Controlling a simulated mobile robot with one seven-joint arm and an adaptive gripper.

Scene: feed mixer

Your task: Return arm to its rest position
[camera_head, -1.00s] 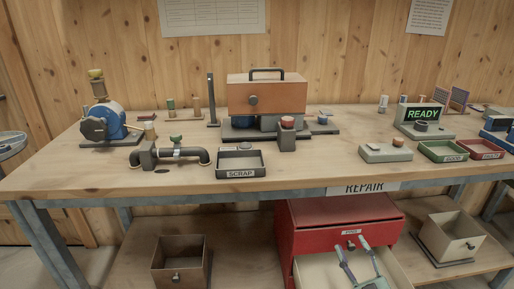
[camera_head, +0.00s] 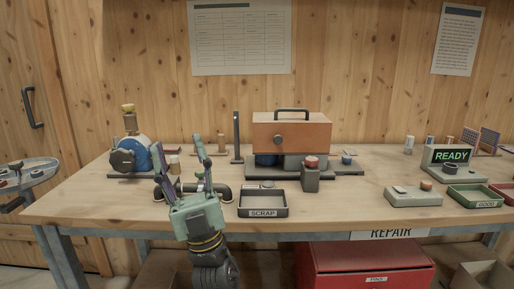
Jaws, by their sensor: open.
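My gripper (camera_head: 181,158) stands upright at the near edge of the workbench, left of the SCRAP tray. Its two fingers point up and are spread apart, with nothing between them. My gripper hides part of a dark pipe fitting (camera_head: 223,192) on the bench behind it. My arm comes up from the bottom of the picture. Whether the fingers touch anything on the bench does not show; they look clear of it.
The workbench (camera_head: 330,212) holds a blue pump (camera_head: 130,156), the SCRAP tray (camera_head: 263,203), a brown box with a handle (camera_head: 291,132), a READY display (camera_head: 450,156) and a green tray (camera_head: 474,197). A red cabinet (camera_head: 365,262) stands below. A side table (camera_head: 28,177) is at left.

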